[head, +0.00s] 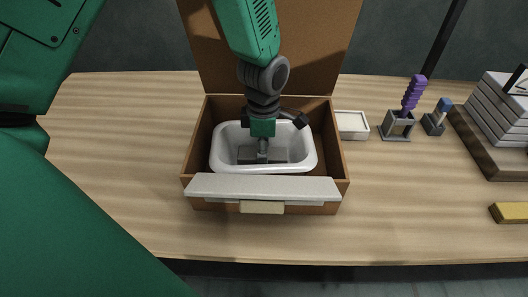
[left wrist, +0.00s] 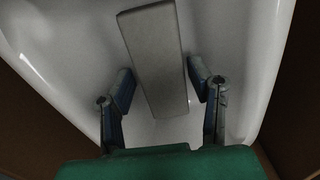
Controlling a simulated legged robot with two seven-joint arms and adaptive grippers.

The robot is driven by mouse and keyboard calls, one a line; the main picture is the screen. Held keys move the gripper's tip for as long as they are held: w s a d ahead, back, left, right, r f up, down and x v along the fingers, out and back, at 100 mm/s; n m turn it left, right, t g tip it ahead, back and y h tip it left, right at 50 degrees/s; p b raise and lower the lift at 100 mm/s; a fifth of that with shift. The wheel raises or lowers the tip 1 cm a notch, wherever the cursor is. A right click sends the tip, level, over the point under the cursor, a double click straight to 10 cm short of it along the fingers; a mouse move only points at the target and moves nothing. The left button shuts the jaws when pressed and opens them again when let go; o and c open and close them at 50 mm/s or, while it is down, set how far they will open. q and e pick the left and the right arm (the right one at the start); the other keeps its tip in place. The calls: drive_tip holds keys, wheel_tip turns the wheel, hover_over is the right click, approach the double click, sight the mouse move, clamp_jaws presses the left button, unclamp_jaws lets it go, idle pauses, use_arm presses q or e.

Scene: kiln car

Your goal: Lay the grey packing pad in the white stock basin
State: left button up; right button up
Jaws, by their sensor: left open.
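The white stock basin (head: 219,150) sits inside an open brown box. In the left wrist view, its pale wall (left wrist: 240,50) surrounds the scene. The grey packing pad (left wrist: 158,60) is a flat grey bar inside the basin, seen between my left fingers. In the head view the pad (head: 249,154) shows partly behind the gripper, low in the basin. My left gripper (head: 263,148) reaches down into the basin. Its fingers (left wrist: 162,82) are open, one on each side of the pad, with gaps visible. Whether the pad lies flat on the floor is unclear. My right gripper is not in view.
The box (head: 193,150) has a raised lid (head: 325,45) behind and a pale slab (head: 262,187) across its front edge. To its right stand a small white tray (head: 351,124), a purple-handled tool (head: 412,95) in a holder and a plate stack (head: 492,115). The table's left is clear.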

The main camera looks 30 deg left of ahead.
use_arm(q)
wheel_tip(320, 180, up, 11)
drive_tip(key=p, duration=0.1)
drive_tip(key=shift+w+f, duration=0.1)
idle(0.5)
